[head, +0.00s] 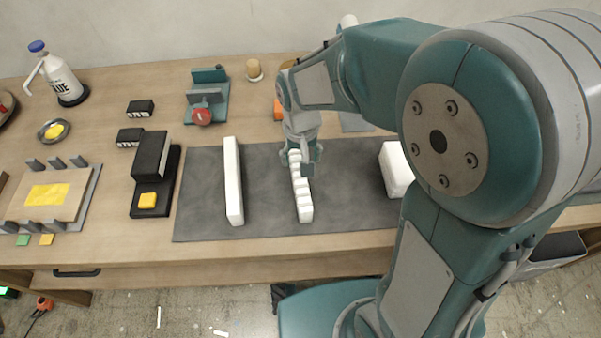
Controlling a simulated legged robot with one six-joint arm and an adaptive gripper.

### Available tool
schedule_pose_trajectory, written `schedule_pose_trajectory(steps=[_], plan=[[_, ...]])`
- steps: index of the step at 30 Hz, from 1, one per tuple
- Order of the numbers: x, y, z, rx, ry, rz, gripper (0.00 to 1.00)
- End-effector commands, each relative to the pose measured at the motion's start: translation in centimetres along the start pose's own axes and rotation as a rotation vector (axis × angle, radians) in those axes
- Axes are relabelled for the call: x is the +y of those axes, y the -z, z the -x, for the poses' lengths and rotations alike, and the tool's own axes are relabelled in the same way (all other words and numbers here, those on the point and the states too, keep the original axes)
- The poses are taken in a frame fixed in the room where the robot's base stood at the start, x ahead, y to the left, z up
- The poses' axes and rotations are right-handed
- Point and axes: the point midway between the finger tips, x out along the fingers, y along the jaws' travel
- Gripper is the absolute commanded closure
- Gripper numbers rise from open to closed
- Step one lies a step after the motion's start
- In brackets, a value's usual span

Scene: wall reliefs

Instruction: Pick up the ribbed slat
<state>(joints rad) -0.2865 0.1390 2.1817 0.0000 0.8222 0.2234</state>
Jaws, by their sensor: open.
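The ribbed slat (304,203) is a white bar with a row of notches. It lies lengthwise on the dark grey mat (270,223), its near end toward the table's front edge. My gripper (300,165) is open, pointing down over the far part of the slat. The gripper hides some of that part, and I cannot tell whether the fingers touch it. A smooth white bar (233,180) lies on the mat to the left. A white block (395,168) lies to the right, partly hidden by my arm.
Left of the mat are a black stand (150,170), small black boxes (140,108) and a clamp board (85,195). A teal fixture (208,100) stands behind the mat. A glue bottle (60,78) is at the far left. The mat is bare between the white pieces.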

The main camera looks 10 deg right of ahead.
Motion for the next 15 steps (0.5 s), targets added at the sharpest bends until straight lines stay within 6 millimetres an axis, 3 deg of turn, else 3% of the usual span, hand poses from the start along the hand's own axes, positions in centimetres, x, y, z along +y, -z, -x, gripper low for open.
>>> schedule_pose_trajectory(steps=[15], plan=[[0.0,-0.7,-5.7,0.002,0.002,0.001,0.20]])
